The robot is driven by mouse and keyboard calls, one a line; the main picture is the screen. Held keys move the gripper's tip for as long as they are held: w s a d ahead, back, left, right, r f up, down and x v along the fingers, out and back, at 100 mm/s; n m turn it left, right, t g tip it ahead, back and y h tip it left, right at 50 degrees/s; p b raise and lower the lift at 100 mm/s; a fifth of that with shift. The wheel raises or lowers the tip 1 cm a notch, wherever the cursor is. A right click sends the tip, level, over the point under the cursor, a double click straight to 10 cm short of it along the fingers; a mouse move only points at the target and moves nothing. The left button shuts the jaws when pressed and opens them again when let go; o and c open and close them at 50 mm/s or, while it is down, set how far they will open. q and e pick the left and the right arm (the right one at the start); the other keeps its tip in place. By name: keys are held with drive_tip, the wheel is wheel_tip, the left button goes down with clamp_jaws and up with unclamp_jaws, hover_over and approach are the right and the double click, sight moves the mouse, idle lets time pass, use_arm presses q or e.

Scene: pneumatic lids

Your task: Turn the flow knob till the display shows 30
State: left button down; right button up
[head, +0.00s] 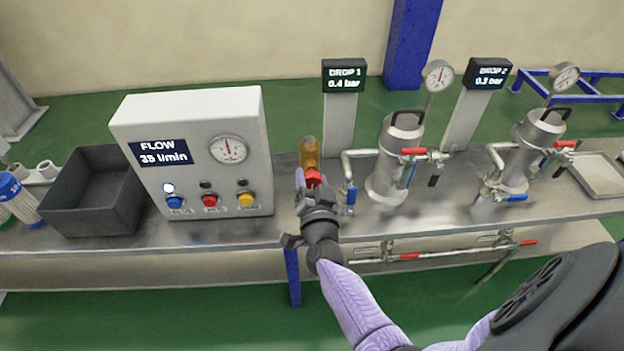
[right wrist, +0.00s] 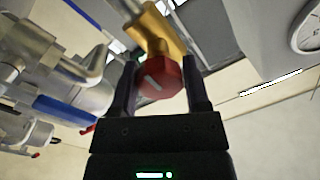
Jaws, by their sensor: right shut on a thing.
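The flow display (head: 163,152) on the white control box reads 35 l/min. The red flow knob (head: 314,176) sits on the front of a brass-coloured valve body (head: 310,150), to the right of the box. My right gripper (head: 313,186) is at the knob and partly covers it. In the right wrist view, the red knob (right wrist: 160,78) with a pale mark on its face lies between the two fingers of my right gripper (right wrist: 158,85), which is shut on it. The brass body (right wrist: 158,30) is behind the knob. My left gripper is not in view.
The white control box (head: 240,110) has a dial gauge and blue, red and yellow buttons. A dark bin (head: 95,205) stands left of it. Right of the knob are a blue-handled valve (head: 350,195), a metal vessel (head: 395,165) and the DROP 1 display (head: 344,77), reading 0.4 bar.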

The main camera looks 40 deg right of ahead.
drive_tip(key=shift+f+m, duration=0.1)
drive_tip(key=shift+m, duration=2.2)
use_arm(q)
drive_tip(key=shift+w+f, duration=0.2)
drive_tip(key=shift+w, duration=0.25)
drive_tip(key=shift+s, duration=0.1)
use_arm(e)
drive_tip(key=shift+m, duration=0.4)
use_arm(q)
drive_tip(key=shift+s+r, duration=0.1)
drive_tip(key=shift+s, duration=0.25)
use_arm(e)
drive_tip(key=o, duration=1.1)
drive_tip(key=shift+o, duration=0.8)
